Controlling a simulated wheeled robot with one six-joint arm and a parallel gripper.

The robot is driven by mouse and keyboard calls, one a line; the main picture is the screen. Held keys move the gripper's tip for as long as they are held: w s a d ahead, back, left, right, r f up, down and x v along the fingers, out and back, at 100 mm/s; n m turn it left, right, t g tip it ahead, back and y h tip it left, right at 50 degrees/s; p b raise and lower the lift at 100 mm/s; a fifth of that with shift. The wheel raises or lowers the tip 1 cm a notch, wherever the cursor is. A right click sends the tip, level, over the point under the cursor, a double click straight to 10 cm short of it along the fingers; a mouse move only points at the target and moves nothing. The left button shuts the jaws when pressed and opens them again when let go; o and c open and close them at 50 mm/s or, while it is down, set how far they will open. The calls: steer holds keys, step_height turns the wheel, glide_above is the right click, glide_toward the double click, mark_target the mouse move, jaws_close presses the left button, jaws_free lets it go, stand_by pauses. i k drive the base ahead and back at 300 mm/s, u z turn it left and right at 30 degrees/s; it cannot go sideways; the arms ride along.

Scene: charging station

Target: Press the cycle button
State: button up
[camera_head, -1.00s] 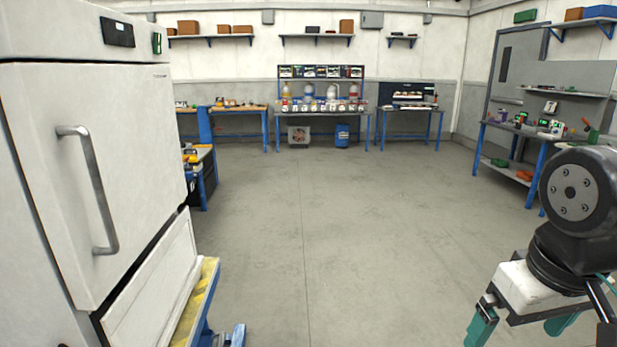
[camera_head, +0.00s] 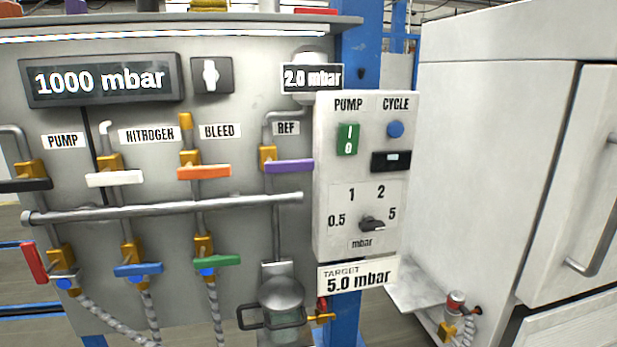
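The cycle button (camera_head: 395,129) is a round blue button at the top right of a light grey control box (camera_head: 322,215), under the label "CYCLE". Left of it is a green pump switch (camera_head: 347,139) marked I and 0, under "PUMP". A small dark display (camera_head: 391,161) sits just below the button. Lower down is a black rotary knob (camera_head: 372,224) with marks 0.5, 1, 2 and 5 mbar. My gripper is not in this view.
A grey panel (camera_head: 235,110) left of the box carries pipes, coloured valve handles and a "1000 mbar" display (camera_head: 105,81). A sign (camera_head: 357,276) below reads "TARGET 5.0 mbar". A white cabinet (camera_head: 480,150) stands at the right.

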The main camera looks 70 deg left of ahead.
mark_target(395, 129)
steer(key=u, duration=2.05)
